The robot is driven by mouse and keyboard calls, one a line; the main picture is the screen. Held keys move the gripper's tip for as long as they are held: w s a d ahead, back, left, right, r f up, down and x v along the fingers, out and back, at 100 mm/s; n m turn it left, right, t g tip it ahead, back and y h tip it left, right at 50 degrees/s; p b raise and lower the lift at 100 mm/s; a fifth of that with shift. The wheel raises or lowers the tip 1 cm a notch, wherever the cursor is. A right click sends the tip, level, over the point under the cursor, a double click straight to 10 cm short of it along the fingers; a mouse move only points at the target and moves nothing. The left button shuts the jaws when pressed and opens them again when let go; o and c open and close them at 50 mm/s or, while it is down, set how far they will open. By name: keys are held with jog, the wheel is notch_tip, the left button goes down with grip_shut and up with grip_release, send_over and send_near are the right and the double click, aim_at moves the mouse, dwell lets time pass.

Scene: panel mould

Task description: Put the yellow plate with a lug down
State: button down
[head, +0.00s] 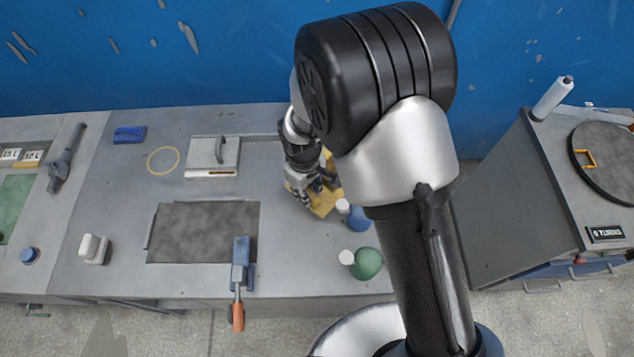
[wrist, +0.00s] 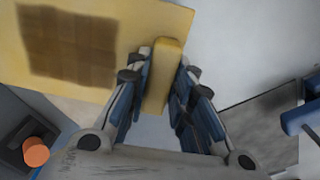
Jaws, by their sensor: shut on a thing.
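The yellow plate (head: 325,203) is at the right part of the grey bench in the head view, partly hidden by my gripper (head: 312,184). In the wrist view the flat yellow plate (wrist: 150,22) fills the upper left and bears a brown, grid-like patch. Its raised lug (wrist: 164,72) stands between the two fingers of my gripper (wrist: 161,88), which are shut on it. I cannot tell whether the plate touches the bench or hangs a little above it.
A pale block with a handle (head: 212,170) sits behind the panel.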

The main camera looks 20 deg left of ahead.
jog(key=w, duration=0.2)
jog(key=w+d+b, duration=0.1)
jog(key=shift+w+f, duration=0.3)
jog(key=shift+w, duration=0.1)
jog(key=shift+f, duration=0.25)
jog(key=shift+f, duration=0.2)
jog(key=c, duration=1.4)
grip_release()
jog(key=shift+s, duration=0.1)
jog(key=shift+r, duration=0.1)
